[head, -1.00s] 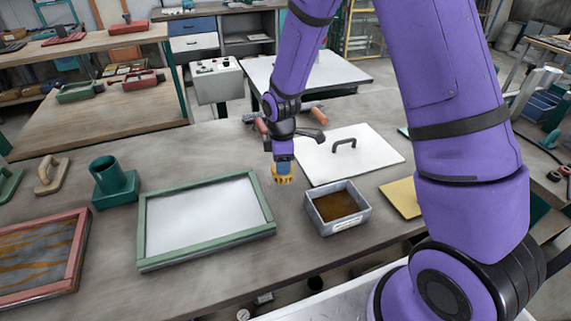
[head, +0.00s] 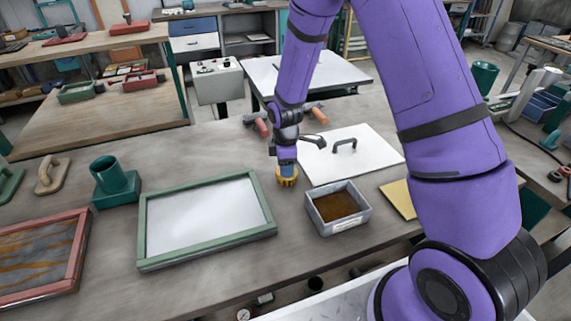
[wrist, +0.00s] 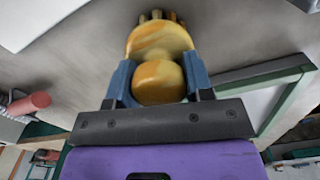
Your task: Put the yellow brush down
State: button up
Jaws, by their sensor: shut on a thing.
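The yellow brush (head: 287,181) is in my gripper (head: 287,168), between the green-framed screen and the white board in the head view. In the wrist view the brush (wrist: 160,60) shows a rounded yellow body with a round knob, and stubby bristles at its far end. The blue fingers of my gripper (wrist: 158,85) are shut on the knob from both sides. The bristles point down at the grey table (head: 240,150). The brush is at or very close to the table top; I cannot tell whether it touches.
The green-framed screen (head: 150,210) lies to the left of the brush. A grey box with brown contents (head: 364,214) stands to the right, with a white board with a black handle (head: 375,160) behind it. Orange-handled tools (head: 261,128) lie behind the gripper. Bare table surrounds the brush.

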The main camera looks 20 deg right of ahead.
jog(key=o, duration=0.9)
notch_tip(320, 180, up, 12)
jog(key=shift+r, duration=0.2)
jog(key=s+d+r+m+t, duration=0.1)
jog(key=s+d+r+m, duration=0.15)
jog(key=s+r, duration=0.45)
jog(key=s+d+r+m+t, duration=0.15)
jog(key=s+r+m, duration=0.25)
jog(key=r, duration=0.6)
jog(key=s+d+r+m+t, duration=0.1)
jog(key=s+r+m, duration=0.3)
jog(key=s, duration=0.5)
jog(key=s+d+r+m+t, duration=0.1)
jog(key=s+d+r+m, duration=0.1)
jog(key=s+m, duration=0.3)
jog(key=s+r, duration=0.1)
jog(key=s, duration=0.3)
jog(key=shift+s+r+t, duration=0.2)
jog(key=shift+r+t, duration=0.15)
jog(key=shift+r, duration=0.05)
jog(key=shift+d, duration=0.1)
